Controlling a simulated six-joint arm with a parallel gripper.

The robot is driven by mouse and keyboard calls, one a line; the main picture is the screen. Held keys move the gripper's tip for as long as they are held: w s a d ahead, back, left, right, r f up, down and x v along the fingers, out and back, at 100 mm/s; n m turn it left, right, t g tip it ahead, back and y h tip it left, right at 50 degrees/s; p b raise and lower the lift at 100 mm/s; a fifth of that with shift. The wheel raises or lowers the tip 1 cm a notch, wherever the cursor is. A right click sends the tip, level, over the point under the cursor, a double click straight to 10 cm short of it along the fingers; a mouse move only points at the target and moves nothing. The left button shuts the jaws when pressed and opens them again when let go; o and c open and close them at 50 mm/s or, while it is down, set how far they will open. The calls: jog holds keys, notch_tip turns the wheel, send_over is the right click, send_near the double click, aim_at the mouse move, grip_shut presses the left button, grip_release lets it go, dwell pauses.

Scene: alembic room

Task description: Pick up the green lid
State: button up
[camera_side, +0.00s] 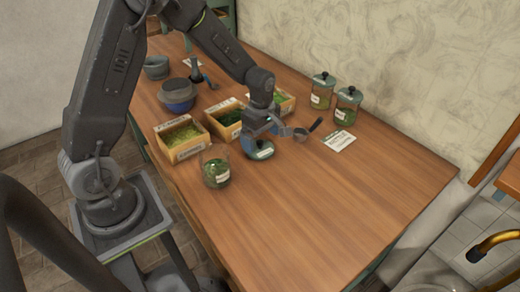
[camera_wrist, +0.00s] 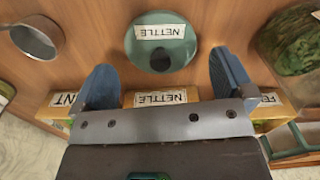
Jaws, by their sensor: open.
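The green lid (camera_wrist: 178,47) is a round disc with a dark knob and a white NETTLE label. It lies on the wooden table, and in the side view the lid (camera_side: 262,153) is partly covered by my gripper (camera_side: 261,138). In the wrist view my gripper (camera_wrist: 160,64) is open, with one blue finger on each side of the lid's near edge. The lid lies beyond the fingertips in that picture, and nothing is held. Whether a finger touches it I cannot tell.
An open glass jar (camera_side: 215,173) of green leaves stands left of the lid. Several herb boxes (camera_side: 183,145) stand behind. A metal scoop (camera_side: 302,132) lies close on the right, near a white card (camera_side: 339,140). Two lidded jars (camera_side: 347,106) stand by the wall. The table's front is clear.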

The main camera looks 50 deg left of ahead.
aim_at(260, 142)
notch_tip(260, 142, down, 4)
jog(key=shift+a+f, duration=0.1)
jog(key=shift+a, duration=0.05)
jog(key=shift+c, duration=0.3)
jog(key=c, duration=0.6)
